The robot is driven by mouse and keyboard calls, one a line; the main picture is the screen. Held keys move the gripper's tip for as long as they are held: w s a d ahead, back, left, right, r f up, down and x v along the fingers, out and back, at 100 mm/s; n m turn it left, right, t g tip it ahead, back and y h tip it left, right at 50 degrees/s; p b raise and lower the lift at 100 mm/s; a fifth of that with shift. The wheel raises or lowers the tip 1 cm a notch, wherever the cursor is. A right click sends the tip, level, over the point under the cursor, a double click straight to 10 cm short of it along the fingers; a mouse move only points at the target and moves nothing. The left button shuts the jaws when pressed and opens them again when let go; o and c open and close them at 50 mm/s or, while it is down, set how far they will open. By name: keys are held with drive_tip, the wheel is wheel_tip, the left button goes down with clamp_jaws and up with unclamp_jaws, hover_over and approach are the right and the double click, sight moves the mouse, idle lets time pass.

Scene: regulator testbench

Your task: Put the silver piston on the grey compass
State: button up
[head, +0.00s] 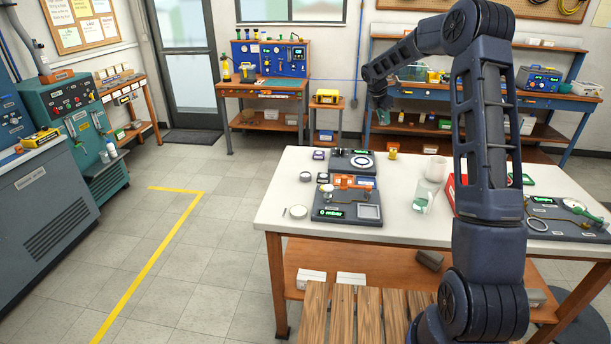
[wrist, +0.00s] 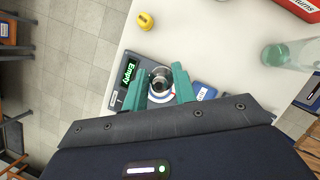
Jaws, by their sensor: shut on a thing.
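In the wrist view my gripper (wrist: 159,84) has its teal fingers on either side of a silver, ring-shaped metal part, which looks like the silver piston (wrist: 160,77). Below it is a dark grey device (wrist: 126,88) with a green "Empty" display and a white ring, partly hidden by the fingers. In the head view this device (head: 340,165) lies at the back left of the white table, and my gripper (head: 383,116) is up above the table's back edge. The held part is too small to make out there. I cannot tell for sure which thing is the grey compass.
A second grey device (head: 330,211) with a square plate stands in front of the first. Small round pieces (head: 298,211) lie at the table's left. The table's front middle is clear.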

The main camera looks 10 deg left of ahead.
drive_tip(key=s+a+n, duration=0.2)
drive_tip(key=a, duration=0.5)
drive_tip(key=s+a+n, duration=0.1)
drive_tip(key=s+a, duration=0.2)
drive_tip(key=a, duration=0.5)
drive_tip(key=n+t+y, duration=0.1)
drive_tip(key=n+y, duration=0.1)
drive_tip(key=n, duration=0.2)
hover_over(307, 172)
drive_tip(key=s, duration=0.1)
drive_tip(key=f, duration=1.8)
drive_tip(key=shift+s+a+f, duration=0.2)
drive_tip(key=shift+f, duration=0.15)
drive_tip(key=shift+f+m, duration=0.1)
drive_tip(key=shift+m, duration=0.2)
drive_tip(key=o, duration=1)
drive_tip(key=shift+t, duration=0.3)
drive_tip(key=v, duration=1.2)
